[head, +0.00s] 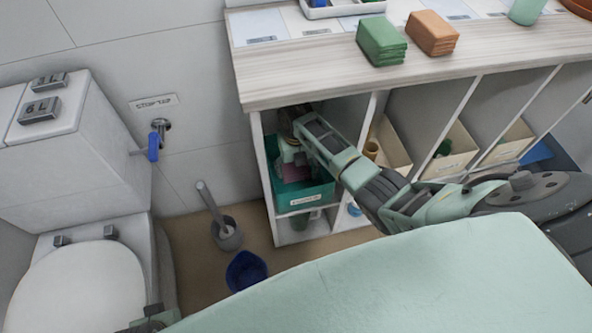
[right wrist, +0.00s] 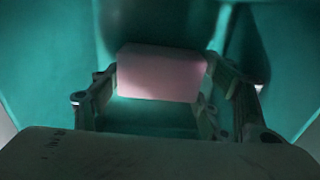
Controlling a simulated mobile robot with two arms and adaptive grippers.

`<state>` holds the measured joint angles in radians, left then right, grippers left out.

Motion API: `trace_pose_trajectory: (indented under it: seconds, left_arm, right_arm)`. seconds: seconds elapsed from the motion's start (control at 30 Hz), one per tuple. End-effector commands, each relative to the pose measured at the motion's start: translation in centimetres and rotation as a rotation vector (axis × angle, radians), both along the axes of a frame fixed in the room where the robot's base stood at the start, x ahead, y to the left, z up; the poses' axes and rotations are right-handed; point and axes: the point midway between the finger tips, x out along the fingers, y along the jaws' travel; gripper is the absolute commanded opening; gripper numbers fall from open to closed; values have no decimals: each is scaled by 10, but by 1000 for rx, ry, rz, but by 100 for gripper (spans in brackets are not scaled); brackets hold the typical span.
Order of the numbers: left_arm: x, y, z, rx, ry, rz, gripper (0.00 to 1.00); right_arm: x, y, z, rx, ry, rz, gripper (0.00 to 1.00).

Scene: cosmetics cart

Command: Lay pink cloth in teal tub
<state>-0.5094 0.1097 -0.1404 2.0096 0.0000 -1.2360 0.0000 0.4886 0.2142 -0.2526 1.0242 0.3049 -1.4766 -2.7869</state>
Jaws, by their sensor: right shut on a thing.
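The teal tub (head: 312,193) stands in the left upper compartment of the shelf unit, with a white label on its front. My right gripper (head: 291,158) reaches down into it from the right. In the right wrist view the pink cloth (right wrist: 160,73) is a folded pale pink block between the fingers of my right gripper (right wrist: 161,82), which is shut on it. Teal tub walls (right wrist: 55,50) surround it. Whether the cloth touches the tub floor is unclear. In the head view a patch of the cloth (head: 296,176) shows. A small dark part at the bottom edge may be my left gripper (head: 147,319).
Green folded cloths (head: 381,42) and orange folded cloths (head: 431,33) lie on the wooden counter (head: 300,75) above. Dividers and bins (head: 452,152) fill the shelf to the right. A toilet (head: 80,275), a brush (head: 226,232) and a blue bucket (head: 246,272) stand to the left.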

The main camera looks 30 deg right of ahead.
Motion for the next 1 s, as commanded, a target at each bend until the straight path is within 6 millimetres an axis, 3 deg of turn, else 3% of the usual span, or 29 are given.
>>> trace_pose_trajectory:
  seconds: [0.37, 0.4, 0.6, 1.0]
  left_arm:
    - [0, 0, 6, 0, -2, 1, 40]
    - [0, 0, 7, 0, -3, 1, 40]
    - [0, 0, 7, 0, -3, 0, 40]
    - [1, 0, 8, -1, -7, 0, 40]
  right_arm:
    - [0, 0, -4, 0, -1, 1, 49]
    - [0, 0, -4, 0, -1, 1, 72]
    - [0, 0, -4, 0, -1, 1, 89]
    - [1, 0, 0, 0, -2, 1, 89]
